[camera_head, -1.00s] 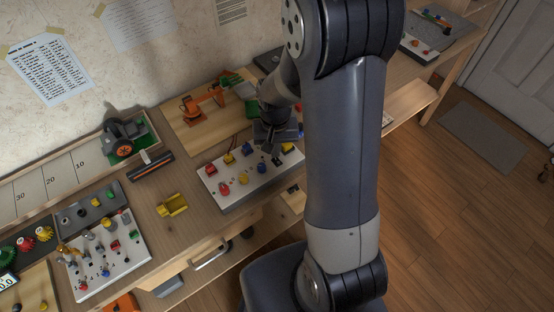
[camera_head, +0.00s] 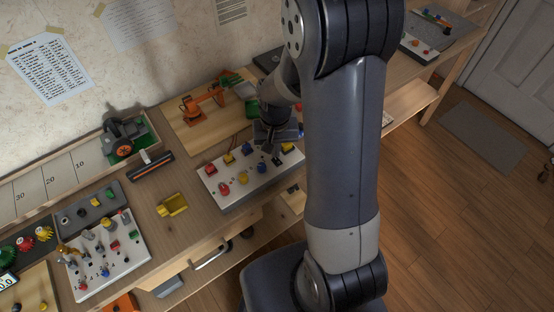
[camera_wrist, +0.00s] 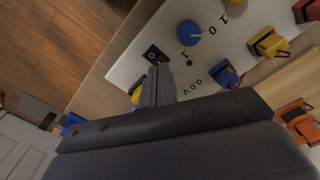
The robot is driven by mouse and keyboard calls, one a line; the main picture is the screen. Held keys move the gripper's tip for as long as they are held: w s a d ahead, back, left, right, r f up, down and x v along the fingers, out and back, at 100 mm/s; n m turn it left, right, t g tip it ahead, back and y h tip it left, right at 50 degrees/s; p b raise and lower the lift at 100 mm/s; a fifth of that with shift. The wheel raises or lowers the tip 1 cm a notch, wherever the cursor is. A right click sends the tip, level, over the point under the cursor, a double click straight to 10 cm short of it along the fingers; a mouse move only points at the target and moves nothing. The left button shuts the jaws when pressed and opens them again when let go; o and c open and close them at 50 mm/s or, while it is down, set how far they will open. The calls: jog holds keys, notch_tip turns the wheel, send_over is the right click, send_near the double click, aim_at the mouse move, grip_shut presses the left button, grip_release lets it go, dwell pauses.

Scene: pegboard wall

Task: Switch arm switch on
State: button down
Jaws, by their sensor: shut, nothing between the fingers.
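The white control panel (camera_head: 237,194) lies on the workbench, with several coloured switches and knobs. It also fills the upper right of the wrist view (camera_wrist: 130,68). My gripper (camera_head: 276,159) is shut and empty, pointing down at the right part of the panel. In the wrist view my gripper's fingers (camera_wrist: 157,70) end beside a small black square plate (camera_wrist: 153,54) with a pale mark. I cannot tell whether they touch it. A blue knob (camera_wrist: 189,33) with 0 and 1 marks sits to the right. No arm switch can be identified for sure; the fingers hide part of the panel.
An orange toy robot arm (camera_head: 203,104) stands on a wooden board behind the panel. A yellow holder (camera_head: 172,205) lies left of it. Another switch panel (camera_head: 127,258) is at lower left. My arm hides the bench to the right.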

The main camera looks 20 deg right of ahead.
jog(key=shift+f+b, duration=0.7)
jog(key=shift+f, duration=0.15)
jog(key=shift+r, duration=0.15)
jog(key=shift+r+p, duration=2.75)
jog(key=shift+r, duration=0.7)
jog(key=shift+f, duration=0.15)
notch_tip(320, 180, down, 7)
jog(key=b, duration=0.5)
jog(key=shift+b, duration=0.3)
jog(key=shift+r, duration=0.2)
